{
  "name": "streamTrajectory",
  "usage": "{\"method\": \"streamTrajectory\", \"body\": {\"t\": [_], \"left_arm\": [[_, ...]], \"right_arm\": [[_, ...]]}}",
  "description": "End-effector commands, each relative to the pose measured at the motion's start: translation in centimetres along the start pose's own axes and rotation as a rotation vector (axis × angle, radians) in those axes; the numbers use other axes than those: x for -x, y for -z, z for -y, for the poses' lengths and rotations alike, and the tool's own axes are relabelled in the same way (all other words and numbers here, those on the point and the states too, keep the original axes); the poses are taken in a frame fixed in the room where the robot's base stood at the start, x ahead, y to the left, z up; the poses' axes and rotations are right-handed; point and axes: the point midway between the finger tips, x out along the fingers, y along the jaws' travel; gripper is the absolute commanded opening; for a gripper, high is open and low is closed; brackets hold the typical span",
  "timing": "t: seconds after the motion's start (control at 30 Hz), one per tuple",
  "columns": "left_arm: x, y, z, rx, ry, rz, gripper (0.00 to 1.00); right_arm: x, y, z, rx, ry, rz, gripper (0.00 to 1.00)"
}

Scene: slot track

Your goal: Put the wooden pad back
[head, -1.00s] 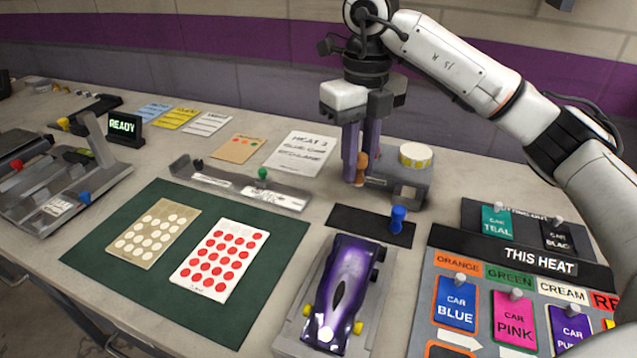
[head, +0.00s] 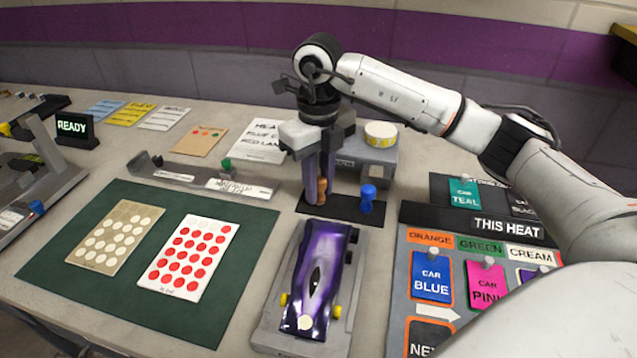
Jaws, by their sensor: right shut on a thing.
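The wooden pad (head: 322,191) shows as a small, rounded brown wooden piece at the tips of my right gripper (head: 316,190). The right gripper points straight down and is shut on it, with a finger partly hiding it. It is over the dark mat (head: 342,208), left of the blue knobbed piece (head: 367,196) that stands there. I cannot tell whether the pad touches the mat. My left gripper is not in view.
Right in front of the mat is a purple car (head: 318,270) on a grey stand. Behind is a grey device (head: 385,160) with a yellow-edged roll (head: 380,134). The heat board (head: 480,225) lies to the right, the green mat (head: 130,205) to the left.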

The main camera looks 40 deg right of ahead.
Motion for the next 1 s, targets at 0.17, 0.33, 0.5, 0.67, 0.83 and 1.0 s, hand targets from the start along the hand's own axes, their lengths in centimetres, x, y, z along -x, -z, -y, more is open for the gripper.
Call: {"method": "streamTrajectory", "body": {"t": [0.17, 0.33, 0.5, 0.67, 0.83, 1.0], "left_arm": [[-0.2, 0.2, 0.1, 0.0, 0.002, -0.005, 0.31], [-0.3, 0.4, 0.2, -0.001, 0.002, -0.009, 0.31], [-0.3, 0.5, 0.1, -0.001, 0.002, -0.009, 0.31], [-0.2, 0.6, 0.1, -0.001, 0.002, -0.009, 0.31], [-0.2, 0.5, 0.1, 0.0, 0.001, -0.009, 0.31], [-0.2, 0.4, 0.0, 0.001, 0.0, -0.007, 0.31]], "right_arm": [[-0.2, 0.0, 0.0, 0.0, 0.0, 0.0, 0.0], [-0.3, 0.0, 0.0, 0.0, 0.0, 0.0, 0.37], [-0.3, 0.0, 0.0, 0.0, -0.001, 0.0, 0.39], [-0.1, 0.0, 0.0, 0.0, -0.001, 0.0, 0.39], [1.8, -0.1, -0.1, 0.0, -0.002, 0.005, 0.39], [5.4, -0.1, -0.1, 0.0, -0.001, 0.006, 0.39]]}}
